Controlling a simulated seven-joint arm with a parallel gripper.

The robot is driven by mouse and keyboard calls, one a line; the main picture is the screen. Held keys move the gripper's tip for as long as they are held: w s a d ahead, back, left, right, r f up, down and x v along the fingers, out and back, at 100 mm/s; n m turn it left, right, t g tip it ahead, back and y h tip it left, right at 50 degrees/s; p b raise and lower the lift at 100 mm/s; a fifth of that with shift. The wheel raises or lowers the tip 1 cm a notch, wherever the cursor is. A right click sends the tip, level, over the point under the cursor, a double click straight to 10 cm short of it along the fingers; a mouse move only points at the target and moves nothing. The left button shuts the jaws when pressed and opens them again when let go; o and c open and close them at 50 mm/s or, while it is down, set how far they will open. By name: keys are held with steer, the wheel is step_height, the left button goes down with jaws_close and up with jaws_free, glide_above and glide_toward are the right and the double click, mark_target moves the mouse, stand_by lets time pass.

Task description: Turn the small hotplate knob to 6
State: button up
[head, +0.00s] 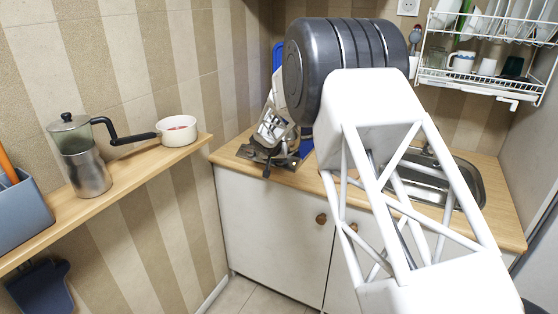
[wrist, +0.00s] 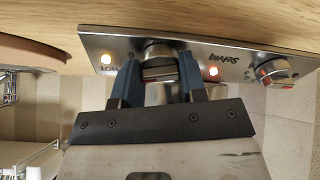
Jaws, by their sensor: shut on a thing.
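In the wrist view a metal control panel (wrist: 235,57) runs along a wooden surface, its lettering upside down. My gripper (wrist: 158,72) has its two blue fingers on either side of a dark, silver-faced knob (wrist: 158,52) and is shut on it. The knob's dial marks are hidden, so I cannot read its setting. A second knob (wrist: 275,72), silver with red marks, sits at the right end, clear of the fingers. Which knob serves the small hotplate I cannot tell. In the head view my arm blocks much of the counter, and I cannot make out the knobs.
In the wrist view one lamp (wrist: 106,60) and another lamp (wrist: 213,72) glow on the panel. A sink (head: 440,180) and dish rack (head: 480,78) are at the right.

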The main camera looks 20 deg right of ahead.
steer(key=m, duration=0.3)
steer(key=shift+m, duration=0.3)
stand_by(0.4)
steer(key=o, duration=0.9)
steer(key=shift+a+r, duration=0.1)
steer(key=shift+v, duration=3.75)
steer(key=shift+a, duration=0.15)
